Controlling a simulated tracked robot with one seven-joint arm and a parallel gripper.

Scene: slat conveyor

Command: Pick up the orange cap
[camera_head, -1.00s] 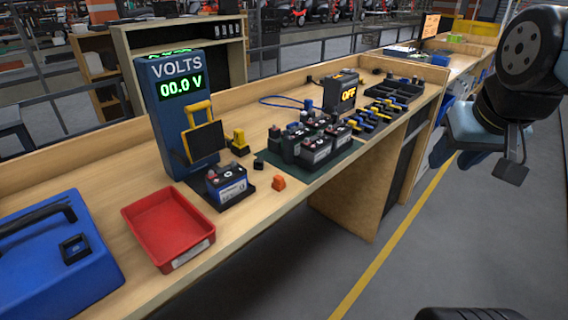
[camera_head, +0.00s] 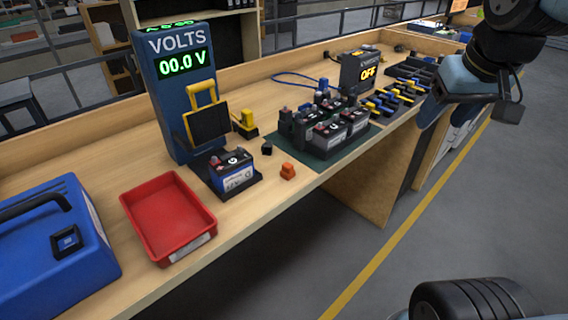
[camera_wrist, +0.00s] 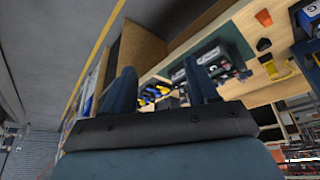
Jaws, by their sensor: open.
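The orange cap (camera_head: 288,172) sits on the wooden bench near its front edge, just right of a small blue-and-white battery. It also shows in the upper right of the wrist view (camera_wrist: 263,44). My gripper (camera_wrist: 160,78) is open, its two dark fingers apart with nothing held between them. The cap lies well off to the right of the fingers in the wrist view. In the head view my arm is at the upper right, away from the cap.
The battery (camera_head: 229,172) and a red tray (camera_head: 168,252) stand left of the cap, with a volt meter (camera_head: 181,95) behind. A green mat (camera_head: 292,147) with several batteries lies to the right. A small black cap (camera_head: 267,148) lies behind. Bare wood surrounds the orange cap.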

